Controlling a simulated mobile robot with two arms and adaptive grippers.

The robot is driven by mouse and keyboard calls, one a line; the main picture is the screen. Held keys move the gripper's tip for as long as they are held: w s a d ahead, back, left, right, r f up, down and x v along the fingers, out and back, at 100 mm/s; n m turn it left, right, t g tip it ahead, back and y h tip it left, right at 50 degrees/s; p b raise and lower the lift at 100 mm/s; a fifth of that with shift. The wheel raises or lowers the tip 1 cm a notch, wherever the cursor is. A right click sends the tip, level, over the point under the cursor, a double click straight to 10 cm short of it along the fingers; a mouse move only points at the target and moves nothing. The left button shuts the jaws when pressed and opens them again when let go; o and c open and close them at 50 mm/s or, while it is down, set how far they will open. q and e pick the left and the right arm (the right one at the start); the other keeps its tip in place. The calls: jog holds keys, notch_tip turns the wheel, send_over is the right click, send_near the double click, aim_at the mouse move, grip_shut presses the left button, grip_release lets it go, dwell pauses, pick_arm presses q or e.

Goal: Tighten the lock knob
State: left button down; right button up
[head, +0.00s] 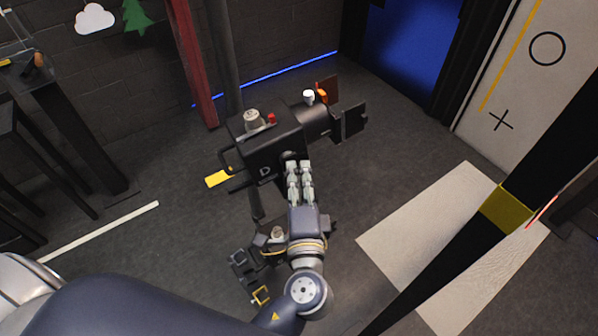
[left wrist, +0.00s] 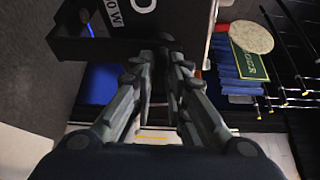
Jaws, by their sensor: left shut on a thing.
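A black stage-light-like housing (head: 268,140) stands on a dark stand in the middle of the head view, with a white letter on its near side. The lock knob (head: 289,155) is a small dark round piece at the housing's near lower edge. My left gripper (head: 298,167) reaches up to it from below, its fingertips at the knob. In the left wrist view the fingers of the left gripper (left wrist: 160,58) close together on the dark knob (left wrist: 161,40) under the housing (left wrist: 115,35). The fingers hide most of the knob. My right gripper is not in view.
Open flaps (head: 349,122) and a white knob (head: 308,96) sit at the housing's right end. A yellow tab (head: 217,179) sticks out at its left. A red post (head: 190,60) stands behind. Floor to the right is open, with a pale mat (head: 430,225).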

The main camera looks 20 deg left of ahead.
pick_arm(q)
jog(key=shift+a+r, duration=0.1)
jog(key=c, duration=1.7)
grip_release()
jog(key=shift+w, duration=0.1)
jog(key=shift+s, duration=0.25)
jog(key=v, duration=1.1)
jog(key=shift+s, duration=0.2)
